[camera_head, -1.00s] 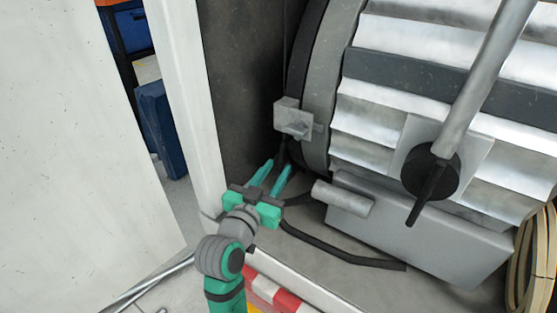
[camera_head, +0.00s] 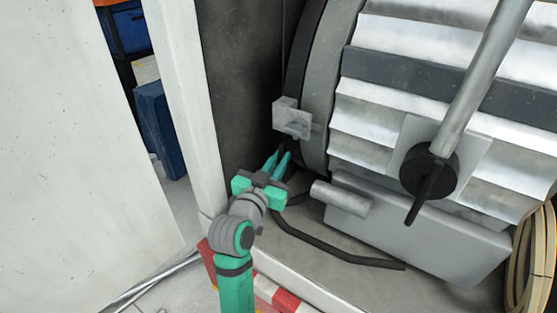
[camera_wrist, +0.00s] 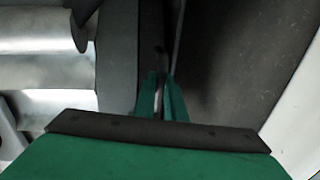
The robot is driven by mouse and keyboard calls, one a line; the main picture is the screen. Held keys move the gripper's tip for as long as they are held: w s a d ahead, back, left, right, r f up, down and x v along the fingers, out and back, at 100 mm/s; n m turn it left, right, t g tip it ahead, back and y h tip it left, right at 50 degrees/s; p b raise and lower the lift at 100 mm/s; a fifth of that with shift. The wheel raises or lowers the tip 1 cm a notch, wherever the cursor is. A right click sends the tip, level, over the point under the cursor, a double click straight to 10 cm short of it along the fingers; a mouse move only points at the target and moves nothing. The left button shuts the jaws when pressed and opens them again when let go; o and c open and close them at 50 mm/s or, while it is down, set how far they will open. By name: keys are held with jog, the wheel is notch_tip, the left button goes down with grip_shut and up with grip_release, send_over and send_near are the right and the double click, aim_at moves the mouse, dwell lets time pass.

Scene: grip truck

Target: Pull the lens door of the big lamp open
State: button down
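The big lamp (camera_head: 395,92) lies on its side, with a ribbed silver housing. Its lens door (camera_head: 304,48) looks like the dark ring at the lamp's left end, against a grey rim; I see no clear gap there. My gripper (camera_head: 278,158) is low at this end, below a grey box (camera_head: 292,119) on the rim. The fingertips' contact is partly hidden.
A dark wall panel (camera_head: 243,80) stands close to the left of the lamp's end. A white door post (camera_head: 180,90) is further left. A black cable (camera_head: 335,252) lies on the floor below the lamp. A grey cylinder (camera_head: 342,197) juts out right of my gripper.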

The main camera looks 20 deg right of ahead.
jog(key=w+a, duration=0.5)
jog(key=w, duration=0.3)
jog(key=c, duration=1.8)
grip_release()
jog(key=shift+a, duration=0.15)
jog(key=v, duration=1)
jog(key=shift+s+a, duration=0.25)
jog(key=shift+s, duration=0.05)
